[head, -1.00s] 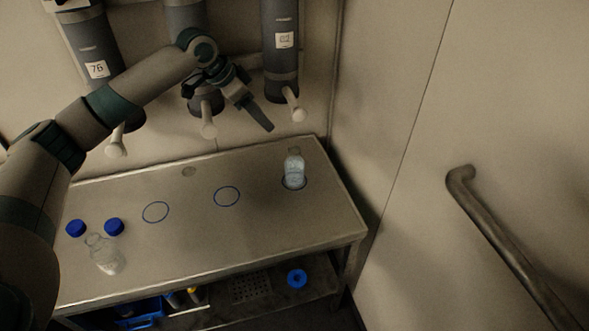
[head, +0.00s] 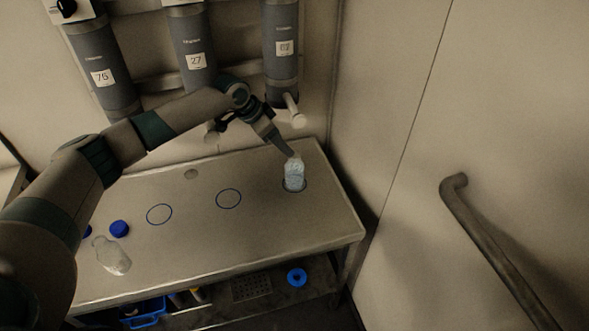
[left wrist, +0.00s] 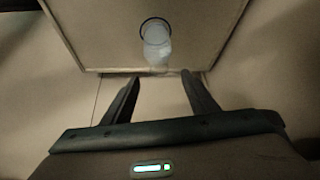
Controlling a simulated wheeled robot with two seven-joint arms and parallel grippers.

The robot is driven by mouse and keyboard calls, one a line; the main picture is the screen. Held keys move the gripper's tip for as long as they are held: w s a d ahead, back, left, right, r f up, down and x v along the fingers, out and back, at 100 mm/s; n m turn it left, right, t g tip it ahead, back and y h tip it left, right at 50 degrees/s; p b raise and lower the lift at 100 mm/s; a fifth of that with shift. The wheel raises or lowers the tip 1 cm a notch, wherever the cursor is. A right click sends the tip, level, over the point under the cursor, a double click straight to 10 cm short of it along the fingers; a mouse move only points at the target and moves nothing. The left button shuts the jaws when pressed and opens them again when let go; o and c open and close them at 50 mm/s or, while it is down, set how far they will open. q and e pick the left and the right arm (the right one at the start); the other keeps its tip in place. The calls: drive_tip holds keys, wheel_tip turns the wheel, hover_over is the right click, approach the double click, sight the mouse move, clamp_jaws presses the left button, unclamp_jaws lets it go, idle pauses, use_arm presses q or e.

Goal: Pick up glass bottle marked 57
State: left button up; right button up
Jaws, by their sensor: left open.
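A clear glass bottle (head: 294,175) stands upright in the blue ring at the right end of the table. It also shows in the left wrist view (left wrist: 156,42), ahead of and between the fingers. I cannot read a number on it. My left gripper (head: 288,152) is at the bottle's top in the head view; its open fingers (left wrist: 160,75) are empty in the left wrist view. I cannot tell whether a finger touches the bottle. A second clear bottle (head: 112,256) stands at the table's left. My right gripper is not in view.
The table (head: 255,232) has two empty blue rings, left (head: 159,214) and middle (head: 228,198). A blue cap (head: 119,228) lies near the second bottle. Grey cylinders marked 76 (head: 101,78) and 27 (head: 196,60) hang on the wall. A door handle (head: 480,235) is at right.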

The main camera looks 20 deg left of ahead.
sight(294, 170)
use_arm(q)
drive_tip(key=shift+w+d+f, duration=0.15)
drive_tip(key=shift+d+f, duration=0.05)
drive_tip(key=shift+f, duration=0.3)
drive_tip(key=p+x, duration=0.1)
drive_tip(key=x, duration=0.1)
drive_tip(key=p+x, duration=0.1)
drive_tip(key=x, duration=0.1)
drive_tip(key=shift+w+d+f+p, duration=0.1)
drive_tip(key=shift+w+d+p, duration=0.05)
drive_tip(key=shift+d+p, duration=0.2)
drive_tip(key=shift+w+f, duration=0.1)
drive_tip(key=shift+f, duration=0.25)
drive_tip(key=shift+r, duration=0.1)
clamp_jaws()
